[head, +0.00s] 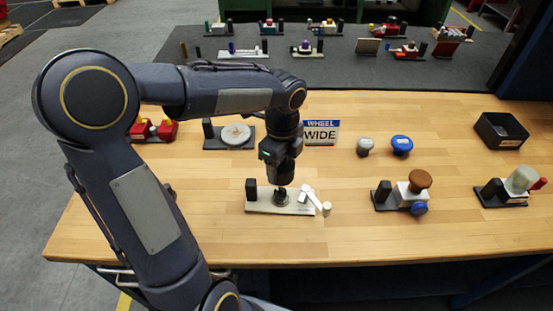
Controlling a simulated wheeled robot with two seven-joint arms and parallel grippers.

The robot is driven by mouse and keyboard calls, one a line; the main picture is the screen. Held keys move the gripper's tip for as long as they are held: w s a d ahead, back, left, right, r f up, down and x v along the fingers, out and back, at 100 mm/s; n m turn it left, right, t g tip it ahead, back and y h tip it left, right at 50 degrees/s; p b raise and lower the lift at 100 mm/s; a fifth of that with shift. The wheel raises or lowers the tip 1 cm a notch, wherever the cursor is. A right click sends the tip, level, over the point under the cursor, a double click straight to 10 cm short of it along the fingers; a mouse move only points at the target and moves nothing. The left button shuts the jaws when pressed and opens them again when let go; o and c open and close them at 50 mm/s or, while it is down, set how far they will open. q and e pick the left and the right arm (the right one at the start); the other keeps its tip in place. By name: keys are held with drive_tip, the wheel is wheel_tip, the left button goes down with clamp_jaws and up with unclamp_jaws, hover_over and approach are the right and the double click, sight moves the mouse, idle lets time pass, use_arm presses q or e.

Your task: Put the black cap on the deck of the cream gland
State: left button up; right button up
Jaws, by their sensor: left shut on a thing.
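The cream gland (262,208) is on the front middle of the wooden bench. It has a cream base, a black post at its left end and white lever-like parts at its right. My left gripper (281,188) points straight down over the middle of it and is shut on a small dark thing, which I take to be the black cap (281,197). The cap is low at the gland's deck; I cannot tell whether it touches. The fingers hide part of it. My right gripper is not in view.
A "WHEEL WIDE" sign (320,132) stands behind. A grey knob (365,146) and a blue knob (401,145) sit to its right. A brown-topped valve (419,182) stands right of the gland. A black bin (500,131) is at the back right. Bench left of the gland is clear.

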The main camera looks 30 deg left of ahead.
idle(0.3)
use_arm(q)
drive_tip(key=b, duration=0.4)
hover_over(281, 192)
drive_tip(key=shift+f, duration=2.9)
drive_tip(key=shift+p, duration=0.5)
drive_tip(key=shift+f+b, duration=1.7)
drive_tip(key=shift+f, duration=0.65)
drive_tip(key=o, duration=1.2)
